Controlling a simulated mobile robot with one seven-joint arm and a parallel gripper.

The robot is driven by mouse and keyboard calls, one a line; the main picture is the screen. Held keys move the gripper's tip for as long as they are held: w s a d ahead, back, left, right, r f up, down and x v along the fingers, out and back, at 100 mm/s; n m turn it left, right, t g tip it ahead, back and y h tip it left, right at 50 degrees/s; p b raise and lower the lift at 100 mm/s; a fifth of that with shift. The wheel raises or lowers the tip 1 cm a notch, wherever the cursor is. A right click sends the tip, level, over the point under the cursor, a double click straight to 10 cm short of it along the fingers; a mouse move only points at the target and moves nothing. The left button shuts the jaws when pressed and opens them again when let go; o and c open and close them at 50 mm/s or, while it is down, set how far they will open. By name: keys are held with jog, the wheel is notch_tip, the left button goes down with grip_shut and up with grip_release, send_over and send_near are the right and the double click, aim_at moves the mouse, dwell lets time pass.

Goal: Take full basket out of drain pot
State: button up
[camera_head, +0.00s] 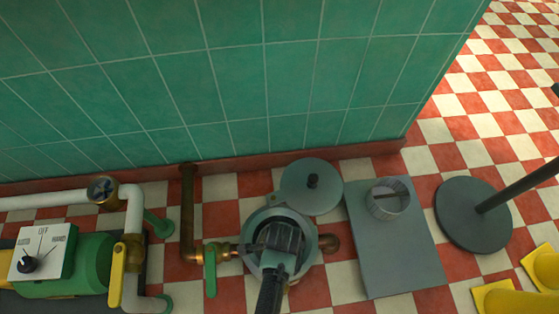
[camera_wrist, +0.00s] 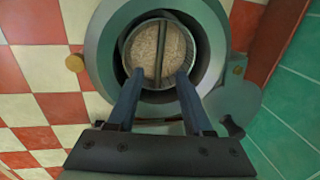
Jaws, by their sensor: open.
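The drain pot (camera_head: 258,222) is a grey round pot in the floor pipework, open at the top. In the wrist view I look into the pot (camera_wrist: 101,62). The full basket (camera_wrist: 145,48) sits inside it, a round metal basket filled with beige, grainy matter. A dark bar handle (camera_wrist: 161,42) crosses its top. My gripper (camera_wrist: 159,76) is open over the basket, one finger on each side of the handle's line. I cannot tell how far the fingertips are above the bar. In the head view my gripper (camera_head: 282,244) hides the basket.
The round grey lid (camera_head: 312,196) lies swung back behind the pot. A second basket (camera_head: 388,207) stands on a grey plate (camera_head: 400,260) to the right. A green valve lever (camera_head: 210,272) and pipes are left. A dark round base with pole (camera_head: 465,225) stands far right.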

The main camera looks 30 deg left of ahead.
aim_at(261, 238)
jog(key=f+b, duration=0.2)
jog(key=f, duration=0.1)
jog(key=w+f+b, duration=0.1)
jog(key=f+b, duration=0.2)
jog(key=a+f+b, duration=0.1)
jog(key=f+b, duration=0.1)
jog(key=f, duration=0.1)
jog(key=shift+w+f+b, duration=0.2)
jog(key=shift+w+b, duration=0.05)
jog(key=shift+b, duration=0.15)
grip_shut()
dwell(1.2)
